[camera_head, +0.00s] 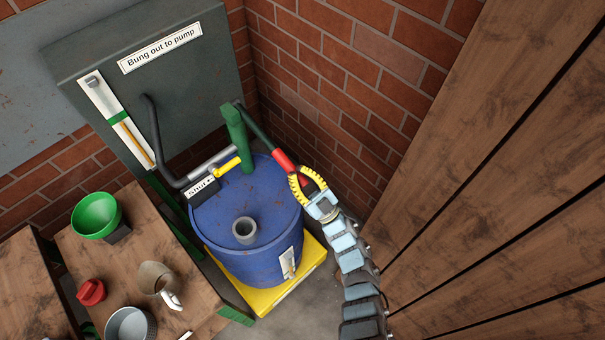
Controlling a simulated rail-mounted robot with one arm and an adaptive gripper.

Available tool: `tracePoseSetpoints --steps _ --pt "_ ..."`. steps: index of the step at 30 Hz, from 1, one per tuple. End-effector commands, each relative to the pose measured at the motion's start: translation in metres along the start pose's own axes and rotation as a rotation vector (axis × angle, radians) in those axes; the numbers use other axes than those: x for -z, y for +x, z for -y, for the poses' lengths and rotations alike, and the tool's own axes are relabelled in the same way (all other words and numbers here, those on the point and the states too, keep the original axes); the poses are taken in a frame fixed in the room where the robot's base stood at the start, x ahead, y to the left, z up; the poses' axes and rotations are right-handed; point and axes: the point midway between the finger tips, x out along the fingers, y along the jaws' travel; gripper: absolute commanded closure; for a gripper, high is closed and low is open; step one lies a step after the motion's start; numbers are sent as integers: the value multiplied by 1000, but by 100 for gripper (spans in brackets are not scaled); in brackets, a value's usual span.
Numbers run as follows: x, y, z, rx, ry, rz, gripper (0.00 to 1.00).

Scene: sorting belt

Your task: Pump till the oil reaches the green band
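A blue drum (240,215) stands in the corner with a green hand pump (237,135) on top. The pump's lever ends in a red grip (283,161). My gripper (298,172), with yellow fingers, is around the lower end of this grip and appears shut on it. The sight gauge (98,92) is on the dark grey tank (185,85). Its green band (117,117) sits about mid-height, and the amber oil column (137,142) ends just below or at the band. A yellow valve lever (226,166) lies by a "Shut" label (202,190). A grey round fitting (244,230) stands on the drum lid.
The tank's sign (160,48) reads "Bung out to pump". The drum stands on a yellow base (280,295). A plank wall (490,170) is at right.

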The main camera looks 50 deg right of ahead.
Motion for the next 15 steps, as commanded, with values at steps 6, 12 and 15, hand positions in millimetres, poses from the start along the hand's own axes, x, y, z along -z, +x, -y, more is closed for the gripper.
tracePoseSetpoints --steps 6,12,15 --pt "-8 -4 2 -5 0 -10 100" --pt "-9 -5 2 -7 0 -10 100" --pt "-9 -5 2 -7 0 -9 100"
